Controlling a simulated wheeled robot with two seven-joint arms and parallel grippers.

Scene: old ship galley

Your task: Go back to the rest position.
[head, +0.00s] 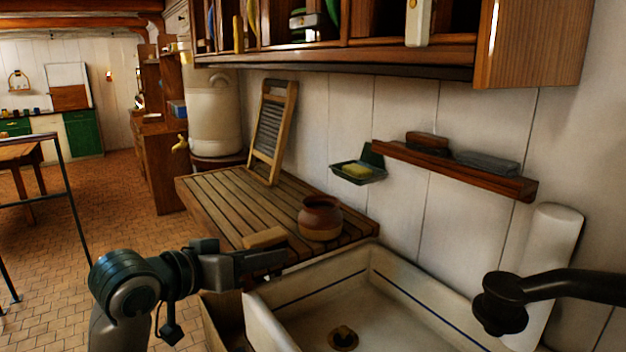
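My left arm comes in from the lower left, and its dark gripper (262,260) points right over the near edge of the slatted wooden drainboard (225,205), beside the sink. A tan wooden block (264,238) shows right at the gripper's far side. I cannot tell whether it touches the fingers or lies on the board behind them. The fingers are seen side-on, so their opening is hidden. My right gripper is not in view.
A brown pot (320,219) and a washboard (272,133) stand on the drainboard. The white sink (300,318) lies to the right, under a black tap (505,300). A soap dish (357,172) and shelf (455,172) are on the wall. The tiled floor at left has free room.

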